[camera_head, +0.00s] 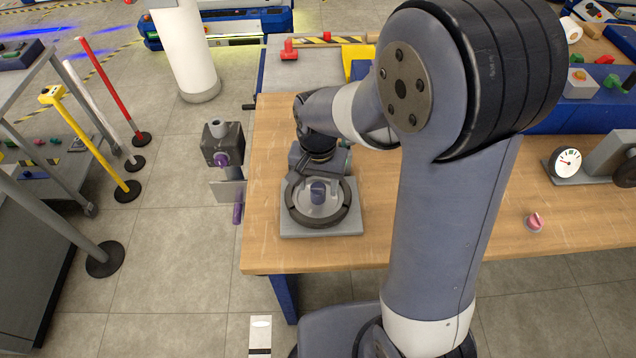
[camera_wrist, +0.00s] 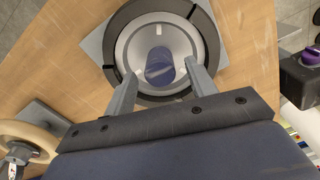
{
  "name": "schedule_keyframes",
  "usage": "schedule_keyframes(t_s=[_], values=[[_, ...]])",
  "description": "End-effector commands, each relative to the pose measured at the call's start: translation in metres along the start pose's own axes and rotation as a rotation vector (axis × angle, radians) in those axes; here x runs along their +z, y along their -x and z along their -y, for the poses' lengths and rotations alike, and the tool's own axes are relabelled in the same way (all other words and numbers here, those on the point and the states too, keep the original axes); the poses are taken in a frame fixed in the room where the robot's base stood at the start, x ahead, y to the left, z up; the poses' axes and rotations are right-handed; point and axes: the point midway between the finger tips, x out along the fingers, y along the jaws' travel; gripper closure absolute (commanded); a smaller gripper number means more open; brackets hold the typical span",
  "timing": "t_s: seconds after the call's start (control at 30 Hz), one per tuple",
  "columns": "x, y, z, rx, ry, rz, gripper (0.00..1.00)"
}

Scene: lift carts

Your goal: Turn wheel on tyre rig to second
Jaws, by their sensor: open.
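The tyre rig is a grey square plate (camera_head: 345,228) on the wooden workbench, with a black tyre ring (camera_head: 340,217) around a silver hub (camera_head: 300,203). A dark blue-purple knob (camera_head: 317,192) stands at the hub's centre. In the wrist view the knob (camera_wrist: 159,68) is oblong, and a pale mark (camera_wrist: 158,30) shows on the hub beyond it. My gripper (camera_wrist: 162,72) is open, its two fingers reaching over the hub on either side of the knob. I cannot tell whether they touch it. In the head view my gripper (camera_head: 316,172) is above the rig and hides its far part.
A dark box with a purple knob (camera_head: 222,150) stands left of the workbench (camera_head: 265,235). A gauge (camera_head: 567,162) and a pink knob (camera_head: 535,222) are to the right. A cream ring (camera_wrist: 28,135) is at lower left in the wrist view. Bench around the rig is bare.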

Motion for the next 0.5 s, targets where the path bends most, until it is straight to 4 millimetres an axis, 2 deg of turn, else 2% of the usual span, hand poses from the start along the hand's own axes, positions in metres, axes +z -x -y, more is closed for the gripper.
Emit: schedule_keyframes(t_s=[0.13, 0.4, 0.5], values=[[0.0001, -0.0091, -0.0001, 0.0, 0.0, 0.0, 0.47], [0.0, -0.0106, 0.0, 0.0, 0.0, 0.0, 0.47], [0.0, -0.0105, 0.0, 0.0, 0.0, 0.0, 0.53]])
